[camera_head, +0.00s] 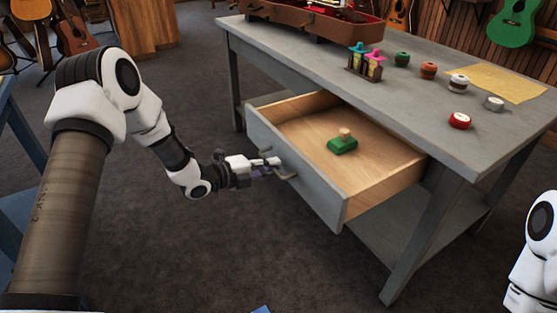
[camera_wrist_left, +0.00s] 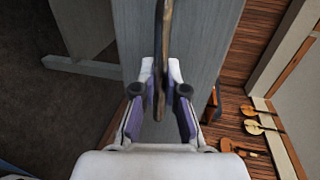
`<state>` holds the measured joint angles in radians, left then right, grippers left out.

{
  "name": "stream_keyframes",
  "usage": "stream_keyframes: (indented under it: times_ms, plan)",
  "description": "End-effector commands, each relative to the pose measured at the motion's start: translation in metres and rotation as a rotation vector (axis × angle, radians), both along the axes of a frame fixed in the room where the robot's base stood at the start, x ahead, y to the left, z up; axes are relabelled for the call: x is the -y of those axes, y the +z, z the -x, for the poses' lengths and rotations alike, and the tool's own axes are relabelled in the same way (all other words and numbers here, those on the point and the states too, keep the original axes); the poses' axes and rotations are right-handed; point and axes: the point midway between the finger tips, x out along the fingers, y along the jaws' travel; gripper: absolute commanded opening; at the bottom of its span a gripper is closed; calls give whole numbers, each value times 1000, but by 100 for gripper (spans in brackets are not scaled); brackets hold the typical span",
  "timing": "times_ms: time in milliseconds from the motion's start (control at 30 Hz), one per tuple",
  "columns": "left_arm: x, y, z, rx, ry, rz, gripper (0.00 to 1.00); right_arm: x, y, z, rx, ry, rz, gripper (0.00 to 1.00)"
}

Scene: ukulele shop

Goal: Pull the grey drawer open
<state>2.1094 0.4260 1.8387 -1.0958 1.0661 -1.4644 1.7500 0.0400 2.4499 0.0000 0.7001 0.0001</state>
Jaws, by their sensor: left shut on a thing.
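The grey drawer (camera_head: 305,182) stands pulled well out of the grey table in the head view, its wooden inside showing. A green block with a light wooden knob (camera_head: 343,144) lies in it. My left gripper (camera_head: 273,167) is at the handle (camera_head: 288,170) on the drawer's front. In the left wrist view my left gripper (camera_wrist_left: 160,95) has its fingers on both sides of the bar-like handle (camera_wrist_left: 160,60), shut on it. The grey drawer front (camera_wrist_left: 205,50) fills the middle of that view. My right gripper is not in view; only part of my right arm shows at the right edge.
A lower shelf (camera_head: 440,218) lies under the drawer. Dark carpet is clear before the drawer.

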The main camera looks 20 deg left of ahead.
Motion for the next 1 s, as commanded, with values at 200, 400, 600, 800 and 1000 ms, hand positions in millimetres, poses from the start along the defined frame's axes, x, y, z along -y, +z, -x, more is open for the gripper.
stream_keyframes:
  times_ms: [200,400,600,800,1000]
  plan:
    - [-3,0,4,0,0,0,0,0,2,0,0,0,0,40]
    - [-3,-1,4,0,0,0,0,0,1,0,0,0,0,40]
    - [-3,-1,4,0,0,0,37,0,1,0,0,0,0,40]
    - [-3,0,4,0,0,0,37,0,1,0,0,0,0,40]
    - [-14,3,15,0,5,3,37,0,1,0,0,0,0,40]
